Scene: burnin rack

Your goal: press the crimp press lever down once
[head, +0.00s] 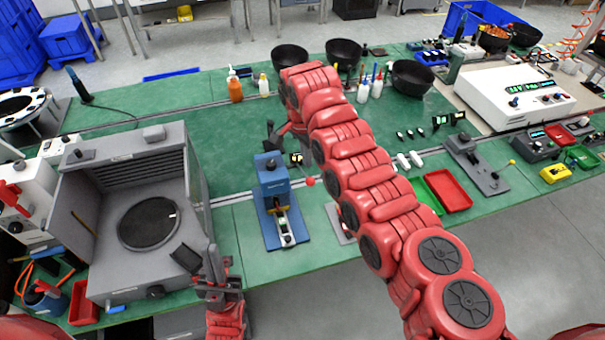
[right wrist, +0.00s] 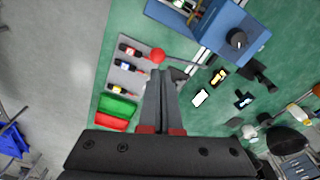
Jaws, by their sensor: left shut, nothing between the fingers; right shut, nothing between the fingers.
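The crimp press (head: 272,188) is a blue upright body on a blue base at the middle of the green bench. Its lever sticks out to the right and ends in a red ball knob (head: 309,181). In the right wrist view the press (right wrist: 236,28) is at the upper right and the red knob (right wrist: 157,56) shows just beyond my fingertips. My right gripper (right wrist: 163,73) is shut and empty; it looks close to the lever, but I cannot tell whether it touches. My left gripper (head: 192,258) is shut and empty, low at the front edge beside the grey chamber.
A grey chamber (head: 90,245) with a round dark plate stands left of the press. Red tray (head: 447,191) and a grey lever fixture (head: 475,165) lie to the right. Black bowls (head: 290,56) and bottles (head: 235,90) stand behind.

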